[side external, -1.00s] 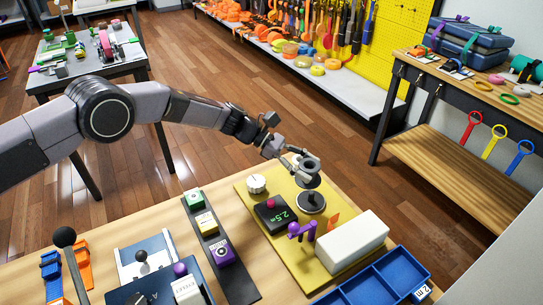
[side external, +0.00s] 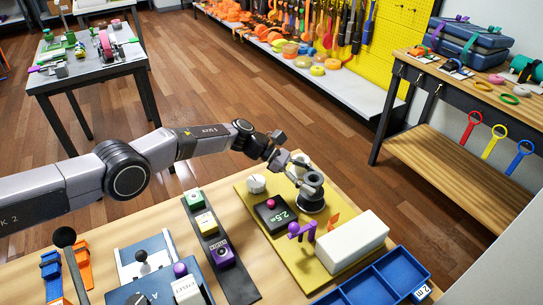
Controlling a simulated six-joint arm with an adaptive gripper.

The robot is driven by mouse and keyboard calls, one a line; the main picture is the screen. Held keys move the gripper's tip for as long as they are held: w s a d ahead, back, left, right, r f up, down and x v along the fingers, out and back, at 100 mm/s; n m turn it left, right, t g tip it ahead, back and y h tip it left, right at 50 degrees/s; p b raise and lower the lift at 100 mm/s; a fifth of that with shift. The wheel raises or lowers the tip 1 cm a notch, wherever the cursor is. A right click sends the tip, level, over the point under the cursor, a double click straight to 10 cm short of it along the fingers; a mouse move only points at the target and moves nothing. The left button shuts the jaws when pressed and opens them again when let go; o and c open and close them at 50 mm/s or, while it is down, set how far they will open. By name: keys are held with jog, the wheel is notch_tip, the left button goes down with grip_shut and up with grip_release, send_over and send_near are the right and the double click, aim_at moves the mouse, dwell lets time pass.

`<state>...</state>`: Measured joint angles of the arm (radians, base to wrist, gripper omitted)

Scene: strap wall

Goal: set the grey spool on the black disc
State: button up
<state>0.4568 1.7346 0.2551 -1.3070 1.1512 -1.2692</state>
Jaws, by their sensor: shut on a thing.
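The grey spool (side external: 311,186) is held upright in the side external view, at the far part of the yellow board (side external: 252,207). My gripper (side external: 303,170) is shut on it from the left and far side. The black disc (side external: 310,208) lies on the board directly below the spool, and the spool covers much of its top. The spool's lower flange looks very close to the disc; I cannot tell whether they touch.
A display box reading 2.5 (side external: 276,215), a white knob (side external: 256,184), a purple clamp (side external: 302,231) and a white block (side external: 344,246) stand nearby on the board. A blue divided tray (side external: 385,283) is at the front right. Three blocks sit on a dark strip (side external: 232,277) to the left.

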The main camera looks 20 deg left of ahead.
jog(key=o, duration=1.2)
